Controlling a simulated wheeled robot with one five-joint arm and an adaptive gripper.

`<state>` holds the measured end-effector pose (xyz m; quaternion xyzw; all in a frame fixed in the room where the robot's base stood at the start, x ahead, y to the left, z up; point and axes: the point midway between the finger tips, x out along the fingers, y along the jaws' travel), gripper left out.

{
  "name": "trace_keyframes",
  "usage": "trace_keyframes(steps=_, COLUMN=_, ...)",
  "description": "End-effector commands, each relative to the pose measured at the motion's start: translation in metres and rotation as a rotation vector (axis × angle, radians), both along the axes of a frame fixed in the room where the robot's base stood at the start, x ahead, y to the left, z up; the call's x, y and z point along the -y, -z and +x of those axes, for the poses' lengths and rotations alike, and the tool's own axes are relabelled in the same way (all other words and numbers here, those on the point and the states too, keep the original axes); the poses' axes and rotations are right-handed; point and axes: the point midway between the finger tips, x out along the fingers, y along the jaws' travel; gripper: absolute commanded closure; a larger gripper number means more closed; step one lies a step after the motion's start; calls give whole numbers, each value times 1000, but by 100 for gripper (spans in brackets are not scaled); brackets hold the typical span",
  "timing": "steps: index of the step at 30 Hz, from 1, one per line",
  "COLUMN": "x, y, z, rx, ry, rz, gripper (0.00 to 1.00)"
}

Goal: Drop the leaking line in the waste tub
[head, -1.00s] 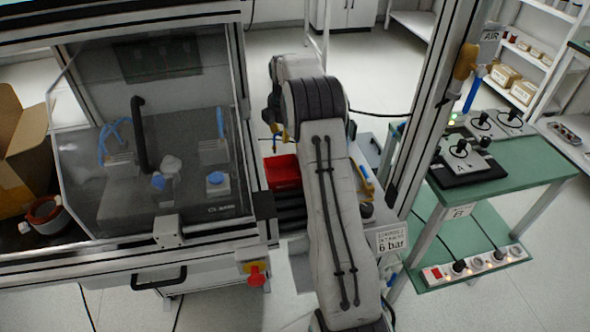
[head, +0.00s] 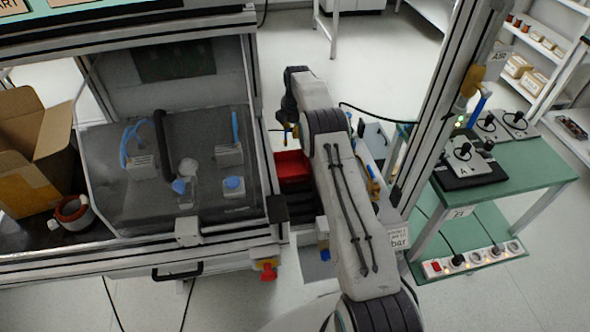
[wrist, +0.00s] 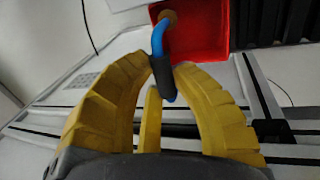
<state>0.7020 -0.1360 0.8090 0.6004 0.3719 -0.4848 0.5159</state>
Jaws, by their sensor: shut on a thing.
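My gripper (wrist: 165,70) has yellow fingers. In the wrist view they are closed on the dark sleeve of a short blue line (wrist: 158,40). The line bends at the top and ends in a round brown tip. The red tub (wrist: 205,38) lies behind and beyond the line in that view, and the tip overlaps it; I cannot tell the height between them. In the head view the red tub (head: 291,167) stands beside the enclosure, left of my arm. My gripper (head: 288,133) is small there, just above the tub in the picture, and the held line is hard to make out.
A clear-covered enclosure (head: 110,185) with blue hoses stands left of the tub. An upright metal post (head: 440,95) and a green table (head: 530,170) stand to the right. A cardboard box (head: 35,140) is at the far left. Open floor shows at the back.

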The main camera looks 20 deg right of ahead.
Motion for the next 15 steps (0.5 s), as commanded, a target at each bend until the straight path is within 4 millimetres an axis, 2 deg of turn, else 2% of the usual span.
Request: trace_keyframes(steps=15, x=0, y=46, z=0, rx=-1, ry=1, rz=0, gripper=100)
